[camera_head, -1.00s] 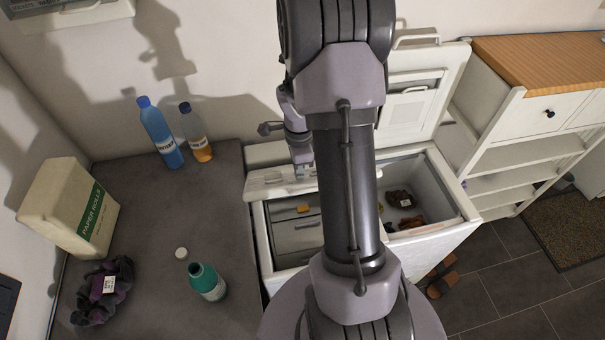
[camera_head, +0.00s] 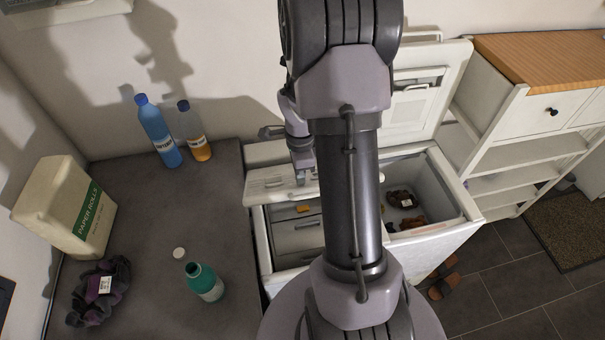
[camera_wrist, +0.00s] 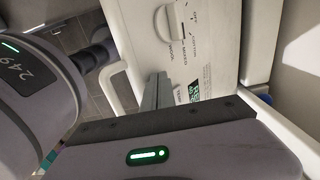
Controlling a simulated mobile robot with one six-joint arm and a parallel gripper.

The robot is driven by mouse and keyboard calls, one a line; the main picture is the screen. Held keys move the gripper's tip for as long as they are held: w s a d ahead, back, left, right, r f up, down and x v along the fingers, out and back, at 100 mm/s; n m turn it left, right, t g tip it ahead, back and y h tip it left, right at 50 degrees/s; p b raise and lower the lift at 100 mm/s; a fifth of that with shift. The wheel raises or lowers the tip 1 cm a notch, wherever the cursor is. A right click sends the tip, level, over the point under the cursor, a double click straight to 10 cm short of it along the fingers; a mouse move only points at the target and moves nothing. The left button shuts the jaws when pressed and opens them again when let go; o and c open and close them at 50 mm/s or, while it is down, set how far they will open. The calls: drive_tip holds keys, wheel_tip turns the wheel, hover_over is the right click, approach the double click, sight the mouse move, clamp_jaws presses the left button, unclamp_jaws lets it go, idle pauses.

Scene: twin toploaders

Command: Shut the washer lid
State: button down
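The left toploader has its white lid (camera_head: 268,185) tilted over its opening, part-way open, with the grey inside (camera_head: 293,235) showing below. In the wrist view the white lid (camera_wrist: 225,50) fills the middle and bears a dial with words such as "wool" and "mixed", so I take it as the washer lid. A loop handle (camera_wrist: 116,92) stands out from its edge. My gripper (camera_wrist: 157,84) is at the lid, its two fingers together with nothing visible between them. I cannot tell if they touch the lid. My arm hides part of both machines.
The right toploader has its lid (camera_head: 432,100) upright and packages in its tub (camera_head: 440,185). A grey counter (camera_head: 140,230) on the left carries two bottles (camera_head: 160,131), paper rolls (camera_head: 62,208), a green bottle (camera_head: 205,283) and a dark bag (camera_head: 100,290). Shelves (camera_head: 525,160) stand right.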

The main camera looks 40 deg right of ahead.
drive_tip(key=s+a+f+b, duration=0.3)
drive_tip(key=s+f+b, duration=0.2)
drive_tip(key=f+b, duration=0.3)
drive_tip(key=shift+s+a+b, duration=0.25)
drive_tip(key=shift+s+b, duration=0.05)
drive_tip(key=shift+b, duration=0.1)
drive_tip(key=s+a+f+b, duration=0.2)
drive_tip(key=s+f+b, duration=0.1)
drive_tip(key=f+b, duration=0.6)
drive_tip(key=shift+s+a+f+b, duration=0.15)
drive_tip(key=shift+s+f+b, duration=0.2)
drive_tip(key=shift+b, duration=0.4)
drive_tip(key=shift+r, duration=0.1)
